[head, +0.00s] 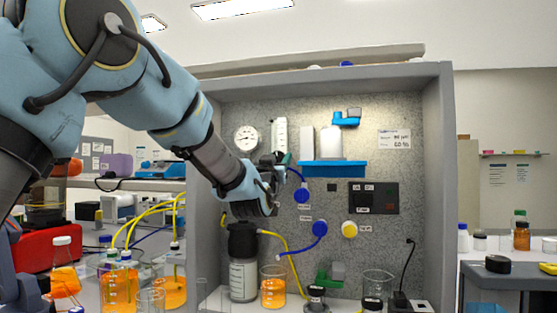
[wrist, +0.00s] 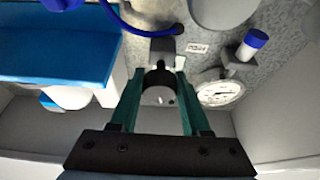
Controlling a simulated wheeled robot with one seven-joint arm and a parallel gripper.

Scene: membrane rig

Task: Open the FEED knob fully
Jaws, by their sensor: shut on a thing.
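The dark round FEED knob (wrist: 158,79) sits on a grey valve body in the wrist view, with a small white label (wrist: 197,48) beside it that is too small to read surely. My gripper (wrist: 158,88) has its two green fingers on either side of the knob and is shut on it. In the head view, my gripper (head: 275,180) is at the left part of the speckled panel (head: 345,110) and hides the knob. How far the knob is turned cannot be told.
A round gauge (head: 246,138) is close to my gripper; a blue shelf (head: 333,169) is to its right. Blue knobs (head: 320,229) and a yellow knob (head: 349,229) are lower on the panel. A dark-capped bottle (head: 243,265) and an orange-filled beaker (head: 273,287) stand below.

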